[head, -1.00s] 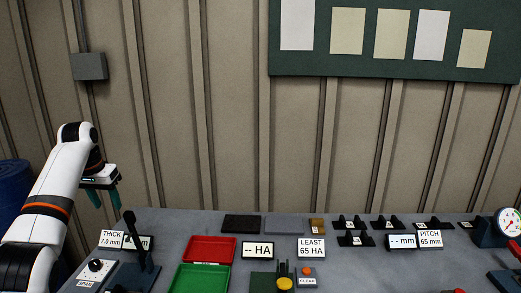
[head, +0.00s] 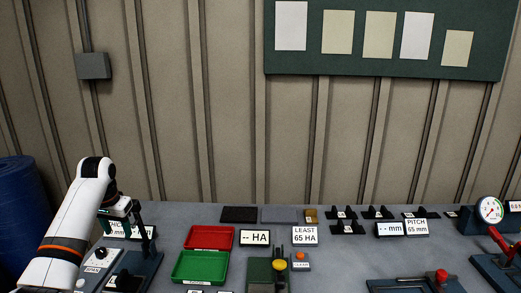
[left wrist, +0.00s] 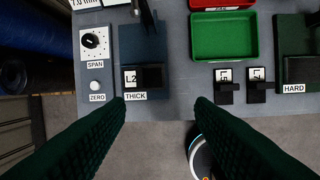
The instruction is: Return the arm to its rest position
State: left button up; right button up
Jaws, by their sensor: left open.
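My left arm comes in from the left in the head view. Its gripper (head: 122,217) hangs at the left end of the bench, in front of the thickness sign and close to the black lever of the thickness gauge. In the left wrist view the two green fingers (left wrist: 160,112) are wide apart with nothing between them. Below them lie the bench's front edge and the grey floor. The thickness gauge (left wrist: 142,45) shows beyond the fingertips. My right gripper is not in either view.
The span and zero box (left wrist: 95,55) is left of the gauge. A red tray (head: 210,238) and a green tray (head: 200,267) lie right of it. A hardness tester (head: 270,270) is mid-bench. A dial gauge (head: 490,210) stands far right.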

pick_arm(q)
jog(key=s+d+f+m, duration=0.1)
jog(key=s+d+f, duration=0.5)
jog(key=s+f, duration=0.4)
jog(key=s+d+f+m, duration=0.1)
jog(key=s+d+f, duration=0.55)
jog(key=f, duration=0.55)
jog(key=s+d+n+t+h, duration=0.1)
jog(key=s+d, duration=0.2)
jog(key=s, duration=1)
jog(key=s+d, duration=0.3)
jog(key=s, duration=1.1)
notch_tip(320, 180, down, 25)
jog(key=b, duration=0.2)
jog(key=s+a+f+g+b, duration=0.2)
jog(key=s+a+f, duration=0.1)
jog(key=s+f, duration=1.4)
notch_tip(320, 180, down, 3)
jog(key=shift+s+f, duration=0.15)
jog(key=shift+s, duration=0.05)
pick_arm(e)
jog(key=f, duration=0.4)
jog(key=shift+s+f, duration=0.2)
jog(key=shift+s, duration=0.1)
